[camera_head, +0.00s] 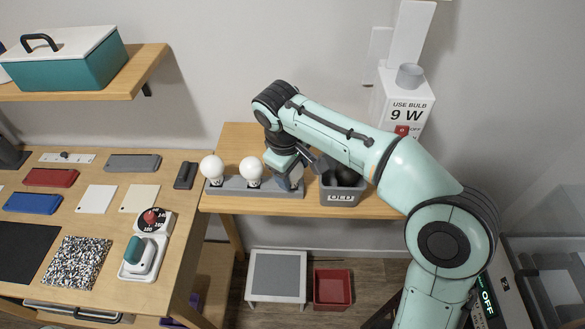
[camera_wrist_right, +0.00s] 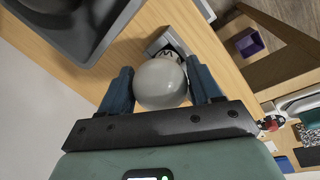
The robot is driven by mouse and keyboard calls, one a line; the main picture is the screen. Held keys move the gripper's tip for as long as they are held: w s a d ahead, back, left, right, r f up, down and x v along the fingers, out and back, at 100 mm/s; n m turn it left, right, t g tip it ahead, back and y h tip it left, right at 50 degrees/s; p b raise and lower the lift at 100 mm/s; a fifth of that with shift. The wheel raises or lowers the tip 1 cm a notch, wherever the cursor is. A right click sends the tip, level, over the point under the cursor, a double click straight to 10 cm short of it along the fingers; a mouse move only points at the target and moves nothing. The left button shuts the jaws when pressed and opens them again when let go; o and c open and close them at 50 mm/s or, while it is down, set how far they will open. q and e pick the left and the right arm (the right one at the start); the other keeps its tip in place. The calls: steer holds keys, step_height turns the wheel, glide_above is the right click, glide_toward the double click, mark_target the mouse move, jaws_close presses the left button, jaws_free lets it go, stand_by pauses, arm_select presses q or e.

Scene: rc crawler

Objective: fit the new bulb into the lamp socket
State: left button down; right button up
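Two white bulbs stand upright in a grey rack (camera_head: 228,187) on the wooden table: a left bulb (camera_head: 211,166) and a middle bulb (camera_head: 251,168). My right gripper (camera_head: 291,170) points down at the rack's right end, around a third bulb, mostly hidden in the head view. In the right wrist view this bulb (camera_wrist_right: 161,84) sits between the blue fingers of the gripper (camera_wrist_right: 162,88); whether they press on it is unclear. The lamp socket (camera_head: 410,75) tops a white box marked "USE BULB 9 W" and looks empty. My left gripper is out of view.
A grey bin (camera_head: 342,197) marked "OLD" stands just right of the rack, with something dark inside. A red switch (camera_head: 402,130) is on the lamp box. A workbench (camera_head: 110,207) with several parts stands left. A red crate (camera_head: 333,287) and white stool (camera_head: 277,252) are below.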

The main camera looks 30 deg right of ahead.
steer(key=shift+o, duration=1.1)
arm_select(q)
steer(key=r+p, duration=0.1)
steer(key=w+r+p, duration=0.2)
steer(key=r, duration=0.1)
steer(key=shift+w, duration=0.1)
arm_select(e)
step_height(320, 180, up, 12)
steer(key=s+a, duration=0.1)
steer(key=a, duration=0.1)
steer(key=shift+a, duration=0.1)
